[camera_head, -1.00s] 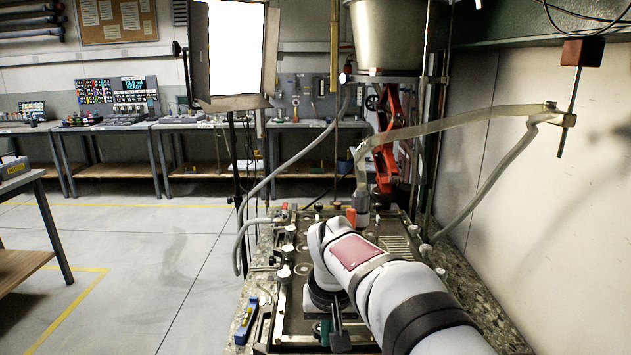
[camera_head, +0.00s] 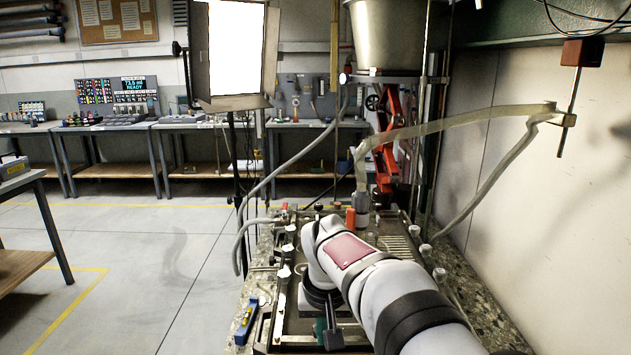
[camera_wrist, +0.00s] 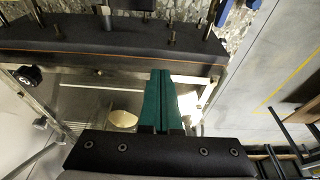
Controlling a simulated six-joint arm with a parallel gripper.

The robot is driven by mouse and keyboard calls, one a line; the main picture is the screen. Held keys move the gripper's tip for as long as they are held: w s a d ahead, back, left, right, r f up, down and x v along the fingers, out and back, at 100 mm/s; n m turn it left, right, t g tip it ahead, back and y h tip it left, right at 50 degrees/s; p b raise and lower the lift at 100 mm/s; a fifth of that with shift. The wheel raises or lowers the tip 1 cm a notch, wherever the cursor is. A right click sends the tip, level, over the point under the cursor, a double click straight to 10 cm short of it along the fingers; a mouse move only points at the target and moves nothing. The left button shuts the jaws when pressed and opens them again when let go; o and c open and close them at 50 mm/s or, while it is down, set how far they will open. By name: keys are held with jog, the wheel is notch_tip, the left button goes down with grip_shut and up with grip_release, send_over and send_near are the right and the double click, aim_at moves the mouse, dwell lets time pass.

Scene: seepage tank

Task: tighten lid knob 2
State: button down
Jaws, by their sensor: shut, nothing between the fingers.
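The tank lid (camera_head: 300,325) lies flat on the bench. White-topped lid knobs stand along both long edges, with a left-edge knob (camera_head: 284,271) and a right-edge knob (camera_head: 440,273) among them. No readable number shows which is knob 2. My gripper (camera_wrist: 160,75) has teal fingers pressed together and empty over the lid's near end. Its teal tips (camera_head: 320,328) also show low in the head view, partly hidden by my wrist. In the wrist view a dark round knob (camera_wrist: 28,76) lies left of the fingers, apart from them. My arm hides part of the lid.
A dark bar (camera_wrist: 110,42) with upright bolts crosses the tank's end in the wrist view. A blue tool (camera_head: 246,320) lies left of the tank. The floor at left is clear.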

jog(key=shift+a, duration=0.65)
jog(key=shift+w+a, duration=0.1)
jog(key=shift+s+a, duration=0.15)
jog(key=shift+s, duration=0.2)
jog(key=w+v, duration=0.1)
jog(key=v, duration=0.5)
jog(key=shift+w, duration=0.2)
jog(key=shift+r, duration=0.15)
